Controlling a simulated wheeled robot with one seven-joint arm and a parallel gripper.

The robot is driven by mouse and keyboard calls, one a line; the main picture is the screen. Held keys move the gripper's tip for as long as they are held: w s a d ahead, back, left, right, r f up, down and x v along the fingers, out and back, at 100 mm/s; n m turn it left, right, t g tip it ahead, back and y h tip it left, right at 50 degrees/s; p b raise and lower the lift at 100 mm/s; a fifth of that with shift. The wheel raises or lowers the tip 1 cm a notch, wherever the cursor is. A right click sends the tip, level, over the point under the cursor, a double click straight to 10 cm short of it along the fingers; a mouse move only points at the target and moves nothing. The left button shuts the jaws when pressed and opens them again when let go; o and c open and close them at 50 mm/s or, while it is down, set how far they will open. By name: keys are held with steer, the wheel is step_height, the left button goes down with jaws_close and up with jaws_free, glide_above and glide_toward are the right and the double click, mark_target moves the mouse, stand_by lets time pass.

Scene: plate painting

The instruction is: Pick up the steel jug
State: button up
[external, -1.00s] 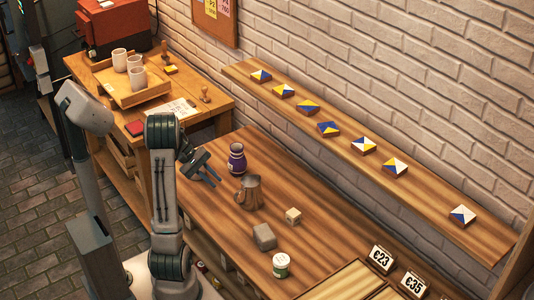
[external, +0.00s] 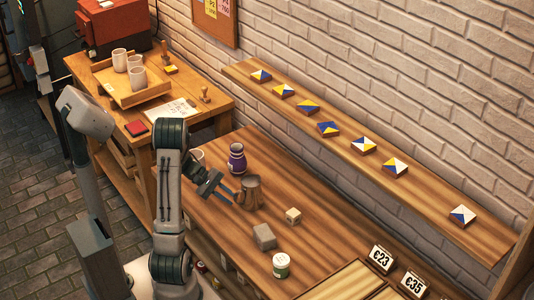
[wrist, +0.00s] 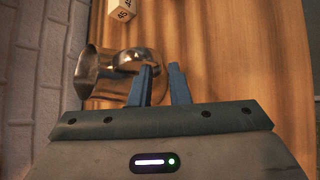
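The steel jug (external: 250,190) stands upright on the wooden table, brownish with reflections. In the wrist view the jug (wrist: 92,72) lies left of centre, its curved handle reaching right to my blue fingers. My gripper (external: 232,197) is low beside the jug, on its left. In the wrist view my gripper (wrist: 161,70) has its fingers apart, and the outer bend of the handle shows in the gap between them. The left finger hides part of the handle. I cannot tell whether either finger touches it.
A wooden cube (external: 293,215), a grey block (external: 264,237) and a white-and-green tin (external: 281,265) stand in front and to the right. Open table lies right of the cube.

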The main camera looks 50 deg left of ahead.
mark_target(236, 194)
steer(key=shift+x, duration=1.95)
jaws_close()
steer(key=shift+r, duration=0.25)
steer(key=shift+r, duration=1.85)
steer(key=s+d+r, duration=0.1)
steer(key=d+r, duration=0.6)
steer(key=d, duration=0.4)
steer(key=shift+s+d, duration=0.25)
